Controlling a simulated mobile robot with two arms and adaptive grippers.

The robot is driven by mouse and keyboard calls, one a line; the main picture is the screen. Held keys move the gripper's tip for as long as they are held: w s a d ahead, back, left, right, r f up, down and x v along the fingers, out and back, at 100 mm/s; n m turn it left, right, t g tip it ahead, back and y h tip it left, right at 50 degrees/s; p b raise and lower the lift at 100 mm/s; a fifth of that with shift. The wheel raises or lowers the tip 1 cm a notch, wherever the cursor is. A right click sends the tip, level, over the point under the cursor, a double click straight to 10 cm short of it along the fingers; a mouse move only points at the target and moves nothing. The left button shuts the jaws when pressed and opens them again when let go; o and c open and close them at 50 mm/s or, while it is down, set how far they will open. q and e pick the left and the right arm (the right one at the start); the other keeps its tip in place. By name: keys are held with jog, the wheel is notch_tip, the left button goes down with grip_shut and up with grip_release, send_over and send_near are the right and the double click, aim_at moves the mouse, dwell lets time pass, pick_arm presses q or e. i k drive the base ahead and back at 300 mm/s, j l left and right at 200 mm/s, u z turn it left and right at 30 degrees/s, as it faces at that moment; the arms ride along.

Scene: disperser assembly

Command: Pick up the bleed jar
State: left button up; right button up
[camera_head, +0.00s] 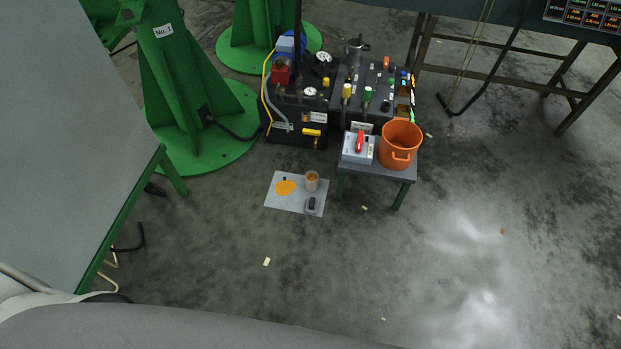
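A small pale jar (312,181) with an orange-brown top or contents stands upright on a light grey mat (275,203) on the floor; I take it to be the bleed jar. An orange-yellow patch (285,187) lies left of the jar on the mat, with a tiny dark item at its upper edge. A small dark object (311,204) lies just below the jar. Neither of my grippers is in view.
A low table (396,174) behind right of the mat holds an orange bucket (396,153) and a grey box with a red handle (358,147). A hydraulic unit (330,95) and green stands (180,80) are behind. Floor in front and right is mostly clear.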

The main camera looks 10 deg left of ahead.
aim_at(312, 177)
jog(key=i+l+u, duration=0.2)
jog(key=i, duration=0.2)
jog(key=i+l+u, duration=0.15)
jog(key=i+l, duration=0.2)
jog(key=i, duration=0.05)
